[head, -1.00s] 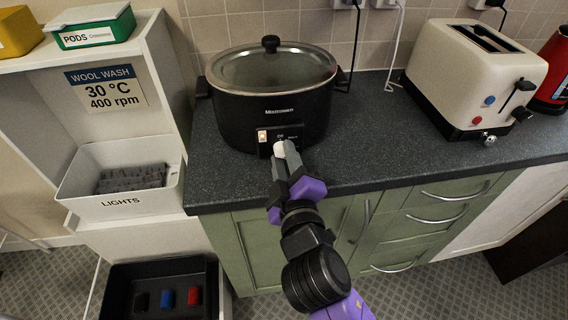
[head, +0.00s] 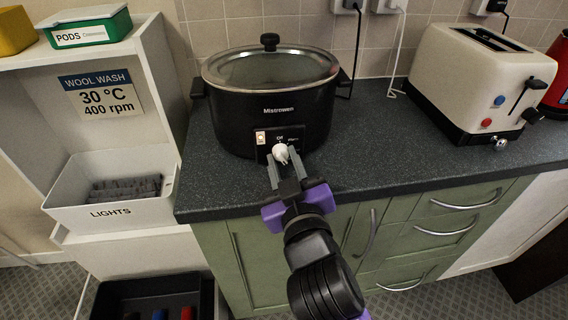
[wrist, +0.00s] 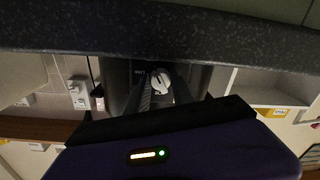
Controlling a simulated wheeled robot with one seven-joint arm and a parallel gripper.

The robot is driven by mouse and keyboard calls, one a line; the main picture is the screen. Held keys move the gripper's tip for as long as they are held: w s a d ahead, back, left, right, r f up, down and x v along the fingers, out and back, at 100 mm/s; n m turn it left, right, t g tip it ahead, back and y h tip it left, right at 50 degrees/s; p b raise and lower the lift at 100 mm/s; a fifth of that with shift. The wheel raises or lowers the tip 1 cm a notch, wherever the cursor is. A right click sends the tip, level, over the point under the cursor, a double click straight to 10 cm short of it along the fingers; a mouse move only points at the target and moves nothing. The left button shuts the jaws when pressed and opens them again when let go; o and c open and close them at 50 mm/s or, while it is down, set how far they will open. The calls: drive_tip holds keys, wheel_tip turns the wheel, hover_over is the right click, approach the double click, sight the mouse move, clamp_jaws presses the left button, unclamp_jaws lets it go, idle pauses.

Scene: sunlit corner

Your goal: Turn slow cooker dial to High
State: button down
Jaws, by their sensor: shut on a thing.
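The black slow cooker (head: 268,112) stands on the counter with its glass lid on. On its front panel is a white dial (head: 281,152), with small labels around it that are too small to read surely. A lit switch (head: 261,138) sits left of the dial. My gripper (head: 284,161) reaches up from the front, one finger on each side of the dial, and is shut on it. In the wrist view the dial (wrist: 160,80) shows between the two fingers (wrist: 163,92). Which mark the dial points to cannot be told.
A cream toaster (head: 478,85) stands to the right, with a red appliance (head: 559,90) beyond it. The dark counter (head: 385,145) is clear between cooker and toaster. A white shelf unit with a bin marked LIGHTS (head: 110,213) stands left. Green cupboards lie below the counter edge.

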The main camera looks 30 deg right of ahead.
drive_tip(key=shift+f, duration=0.15)
drive_tip(key=c, duration=1.1)
unclamp_jaws()
drive_tip(key=shift+s, duration=0.1)
drive_tip(key=v, duration=0.7)
drive_tip(key=shift+s+b, duration=0.25)
drive_tip(key=shift+b, duration=0.1)
drive_tip(key=shift+a, duration=0.1)
